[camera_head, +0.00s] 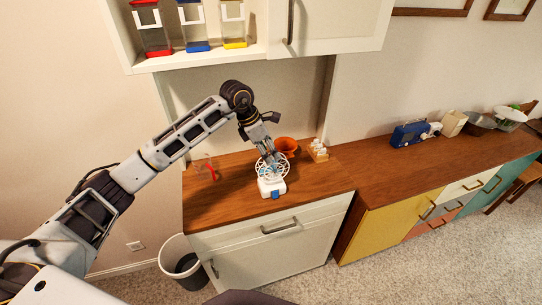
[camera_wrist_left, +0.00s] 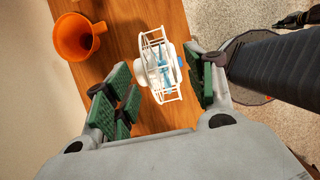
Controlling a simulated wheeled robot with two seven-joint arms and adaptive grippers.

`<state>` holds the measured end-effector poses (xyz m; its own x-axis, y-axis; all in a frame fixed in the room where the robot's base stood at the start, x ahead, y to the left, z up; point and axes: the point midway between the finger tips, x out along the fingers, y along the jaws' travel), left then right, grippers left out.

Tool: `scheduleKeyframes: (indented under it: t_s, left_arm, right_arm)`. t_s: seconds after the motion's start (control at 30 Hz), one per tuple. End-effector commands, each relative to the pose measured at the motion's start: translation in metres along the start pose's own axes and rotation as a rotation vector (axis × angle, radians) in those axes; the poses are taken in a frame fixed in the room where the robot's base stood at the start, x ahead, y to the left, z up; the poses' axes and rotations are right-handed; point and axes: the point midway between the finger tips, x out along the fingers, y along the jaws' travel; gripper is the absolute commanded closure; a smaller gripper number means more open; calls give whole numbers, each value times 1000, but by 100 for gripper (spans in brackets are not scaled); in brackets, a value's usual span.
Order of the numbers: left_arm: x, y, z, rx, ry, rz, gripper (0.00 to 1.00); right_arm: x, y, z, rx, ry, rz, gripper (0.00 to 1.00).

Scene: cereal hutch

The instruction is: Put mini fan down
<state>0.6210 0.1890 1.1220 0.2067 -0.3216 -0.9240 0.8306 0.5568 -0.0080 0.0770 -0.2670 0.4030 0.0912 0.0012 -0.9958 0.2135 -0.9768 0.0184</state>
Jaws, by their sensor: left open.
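The mini fan (camera_head: 272,186) is white with a round cage and a blue part on its base. It stands on the wooden counter (camera_head: 225,210) of the white cabinet. My left gripper (camera_head: 270,158) is right at the fan's cage in the head view and partly covers it. In the left wrist view, the fan (camera_wrist_left: 158,66) lies between and beyond the green-padded fingers of my open left gripper (camera_wrist_left: 160,98). A gap shows between the left finger and the fan. Whether the right finger touches it I cannot tell.
An orange cup (camera_head: 287,145) and a wooden rack of small white jars (camera_head: 318,150) stand behind the fan. A red-and-clear item (camera_head: 208,170) is on the left. A wall cabinet (camera_head: 330,25) hangs above; a bin (camera_head: 184,262) stands on the floor. The front-left counter is clear.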

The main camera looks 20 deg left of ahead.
Motion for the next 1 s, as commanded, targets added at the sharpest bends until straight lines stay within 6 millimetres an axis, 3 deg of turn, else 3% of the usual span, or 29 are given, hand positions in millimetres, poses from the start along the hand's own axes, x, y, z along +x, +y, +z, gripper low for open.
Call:
scheduleKeyframes:
  t_s: [0.2,0.4,1.0]
  left_arm:
    - [-28,1,0,1,-2,3,45]
    - [-44,0,0,1,-1,0,45]
    - [-47,0,0,0,0,0,45]
  right_arm:
    - [9,0,1,0,0,0,100]
    - [12,0,1,0,0,0,100]
    - [12,-5,0,2,1,-5,100]
